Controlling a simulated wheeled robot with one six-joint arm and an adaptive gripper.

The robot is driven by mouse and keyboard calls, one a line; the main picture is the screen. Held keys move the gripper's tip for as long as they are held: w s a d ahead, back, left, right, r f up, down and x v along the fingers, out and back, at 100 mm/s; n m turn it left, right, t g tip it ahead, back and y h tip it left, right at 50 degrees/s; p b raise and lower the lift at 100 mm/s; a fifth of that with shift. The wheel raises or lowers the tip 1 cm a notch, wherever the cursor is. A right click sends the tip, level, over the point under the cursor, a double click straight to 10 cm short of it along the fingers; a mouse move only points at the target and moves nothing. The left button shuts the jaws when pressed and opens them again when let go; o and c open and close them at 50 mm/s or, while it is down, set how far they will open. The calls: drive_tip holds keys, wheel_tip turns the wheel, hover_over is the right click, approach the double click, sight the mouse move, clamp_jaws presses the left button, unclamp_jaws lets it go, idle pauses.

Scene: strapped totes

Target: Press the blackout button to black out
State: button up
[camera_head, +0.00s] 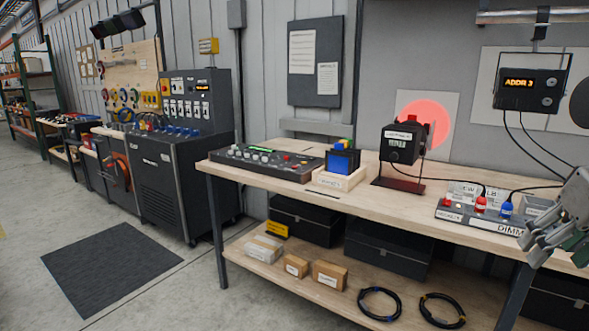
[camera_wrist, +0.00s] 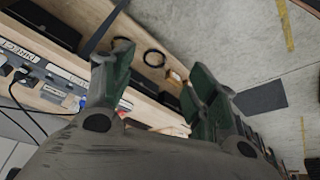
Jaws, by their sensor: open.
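No button with a readable blackout label shows. A dark control console (camera_head: 262,162) with rows of small coloured buttons and knobs lies at the left end of the workbench. My gripper (camera_head: 535,250) is at the right edge of the head view, by the front edge of the bench near a box marked DIMM (camera_head: 470,214). That box carries a red plug (camera_head: 480,203) and a blue plug (camera_head: 505,208). In the wrist view my gripper (camera_wrist: 160,60) is open, with nothing between its fingers. It is far from the console.
Cables hang from a wall-mounted ADDR display (camera_head: 528,88). Boxes and coiled cables (camera_head: 380,303) fill the lower shelf. The floor (camera_head: 180,220) at left is open.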

clamp_jaws()
idle(1.2)
